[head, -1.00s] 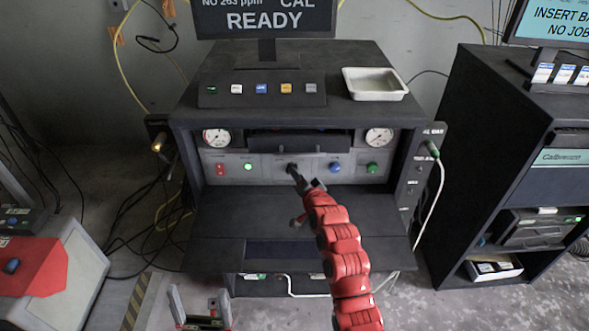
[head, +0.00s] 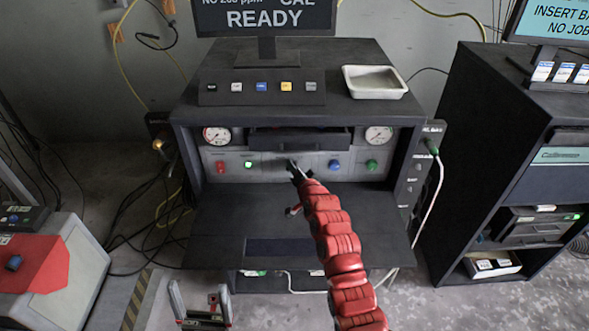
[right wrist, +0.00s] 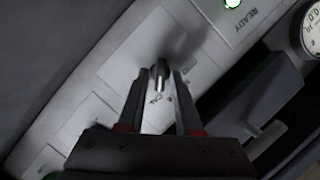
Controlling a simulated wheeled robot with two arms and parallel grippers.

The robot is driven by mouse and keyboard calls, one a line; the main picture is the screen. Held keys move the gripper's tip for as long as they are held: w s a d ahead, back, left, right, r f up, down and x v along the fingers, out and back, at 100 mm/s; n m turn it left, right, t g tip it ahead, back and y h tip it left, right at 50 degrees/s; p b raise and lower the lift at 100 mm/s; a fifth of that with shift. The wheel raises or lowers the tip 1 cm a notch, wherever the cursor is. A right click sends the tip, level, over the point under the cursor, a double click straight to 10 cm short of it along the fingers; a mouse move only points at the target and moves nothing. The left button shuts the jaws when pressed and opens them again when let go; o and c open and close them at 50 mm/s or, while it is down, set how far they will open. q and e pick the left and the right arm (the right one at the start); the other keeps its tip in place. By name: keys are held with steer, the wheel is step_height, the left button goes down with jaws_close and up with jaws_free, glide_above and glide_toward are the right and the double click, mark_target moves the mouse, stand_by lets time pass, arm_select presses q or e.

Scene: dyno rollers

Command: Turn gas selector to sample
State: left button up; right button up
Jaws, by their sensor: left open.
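The gas selector is a small dark knob with a pale pointer (right wrist: 160,75) on the light grey front panel (head: 310,167). Small lettering, seemingly CAL, is printed beside it in the right wrist view. My right gripper (right wrist: 158,84) is open, its two fingers on either side of the knob with gaps visible. Whether either finger touches it I cannot tell. In the head view, my right gripper (head: 293,168) is at the panel's middle and hides most of the knob. My left gripper (head: 201,300) is open and empty at the bottom, away from the panel.
The panel also carries a red switch (head: 220,167), a green lamp (head: 248,165), a blue button (head: 334,165) and a green button (head: 372,166). A dark drawer (head: 299,140) juts out above, between two gauges. A dark shelf (head: 230,215) below is mostly clear.

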jaws_close()
steer(key=shift+n+h, duration=0.3)
steer(key=shift+n, duration=0.2)
steer(key=shift+a+n+h, duration=0.15)
steer(key=shift+n+h, duration=0.15)
steer(key=shift+n, duration=0.2)
steer(key=n+h+b, duration=0.1)
steer(key=n+b, duration=0.1)
steer(key=b, duration=0.1)
steer(key=shift+a+f+g, duration=0.1)
steer(key=shift+a+g, duration=0.1)
steer(key=shift+g, duration=0.2)
steer(key=shift+a+n+h+b, duration=0.15)
steer(key=shift+n+h+b, duration=1.2)
steer(key=shift+b, duration=0.65)
steer(key=shift+r, duration=0.2)
steer(key=o, duration=0.7)
jaws_free()
